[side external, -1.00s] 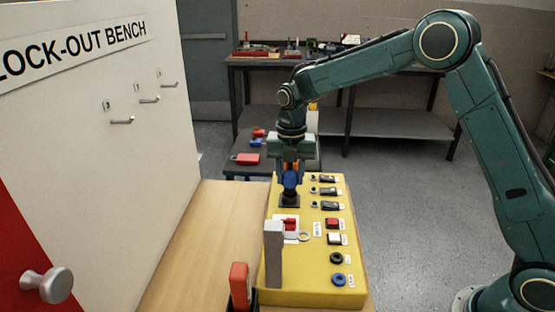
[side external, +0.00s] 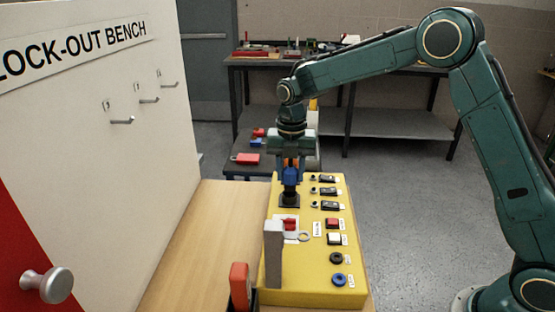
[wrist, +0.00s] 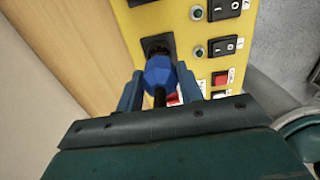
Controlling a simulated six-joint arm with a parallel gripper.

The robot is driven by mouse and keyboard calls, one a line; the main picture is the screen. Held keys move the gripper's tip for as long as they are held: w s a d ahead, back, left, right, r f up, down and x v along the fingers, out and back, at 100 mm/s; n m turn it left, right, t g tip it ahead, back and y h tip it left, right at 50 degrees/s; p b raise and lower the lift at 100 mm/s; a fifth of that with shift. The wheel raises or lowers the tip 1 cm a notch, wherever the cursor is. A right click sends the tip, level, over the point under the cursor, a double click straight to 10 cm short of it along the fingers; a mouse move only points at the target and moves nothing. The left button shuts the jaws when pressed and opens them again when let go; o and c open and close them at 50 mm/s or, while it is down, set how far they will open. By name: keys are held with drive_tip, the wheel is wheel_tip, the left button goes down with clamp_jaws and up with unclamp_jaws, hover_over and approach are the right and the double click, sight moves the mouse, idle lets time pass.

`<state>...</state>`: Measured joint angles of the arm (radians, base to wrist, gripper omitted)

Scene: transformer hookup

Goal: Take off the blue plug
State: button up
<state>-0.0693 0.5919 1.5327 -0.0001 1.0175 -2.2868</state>
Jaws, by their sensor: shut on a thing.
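The blue plug (side external: 291,176) is at the black socket (side external: 289,201) on the yellow panel (side external: 290,292). My gripper (side external: 291,172) points down from above and is shut on the plug. In the wrist view the plug (wrist: 161,76) sits between my two blue fingers (wrist: 160,92), with a black stem or cable toward me. The black socket (wrist: 157,46) shows just beyond it. A dark part shows between the blue body and the socket; I cannot tell whether the plug is fully clear of it.
The panel carries black rocker switches (side external: 328,192), a red button (side external: 332,224), and a grey upright post (side external: 273,255) near the socket. A red handle (side external: 239,286) stands at its front left. A white board (side external: 100,150) with hooks rises at left. Bare wooden bench (side external: 205,240) lies between.

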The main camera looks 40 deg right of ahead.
drive_tip(key=shift+r, duration=2.5)
drive_tip(key=shift+w+a, duration=0.1)
